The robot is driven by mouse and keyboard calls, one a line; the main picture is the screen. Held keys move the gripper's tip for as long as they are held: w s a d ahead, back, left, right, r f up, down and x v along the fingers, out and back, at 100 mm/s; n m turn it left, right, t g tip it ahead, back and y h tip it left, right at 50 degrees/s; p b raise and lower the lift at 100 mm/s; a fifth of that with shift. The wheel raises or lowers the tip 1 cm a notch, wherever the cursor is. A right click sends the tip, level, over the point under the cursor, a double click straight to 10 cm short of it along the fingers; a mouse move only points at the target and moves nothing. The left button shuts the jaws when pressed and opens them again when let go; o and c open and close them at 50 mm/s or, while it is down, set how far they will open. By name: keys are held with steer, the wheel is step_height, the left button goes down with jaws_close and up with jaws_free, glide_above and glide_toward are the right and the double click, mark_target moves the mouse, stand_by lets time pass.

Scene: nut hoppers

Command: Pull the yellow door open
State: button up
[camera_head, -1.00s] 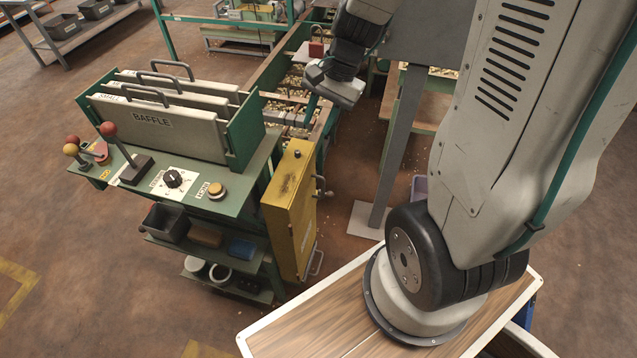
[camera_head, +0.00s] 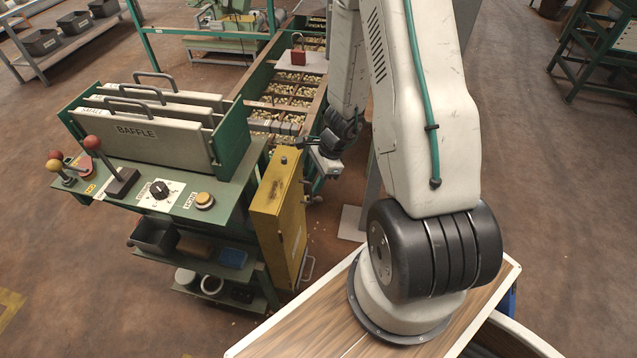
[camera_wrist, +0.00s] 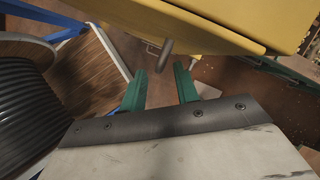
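The yellow door (camera_head: 275,218) is a yellow panel with dark smudges at the right end of the green control bench, and it looks shut. In the wrist view the yellow door (camera_wrist: 200,22) fills the top. A dark grey handle (camera_wrist: 167,50) juts from its lower edge there. My gripper (camera_wrist: 160,72) has two green fingers spread apart with nothing between them. The handle is just beyond the fingertips, roughly between them; I see no clear contact. In the head view my gripper (camera_head: 322,165) is beside the door's upper right edge, its fingers mostly hidden.
The bench (camera_head: 160,190) carries baffle plates (camera_head: 150,135), levers and knobs. Long hoppers of nuts (camera_head: 290,85) run behind it, with a red padlock (camera_head: 298,52). A grey post stands behind my arm. A wood-topped surface (camera_head: 300,335) is under the arm. Brown floor is open at left.

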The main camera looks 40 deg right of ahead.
mark_target(311, 203)
steer(key=shift+x, duration=1.75)
steer(key=shift+c, duration=0.3)
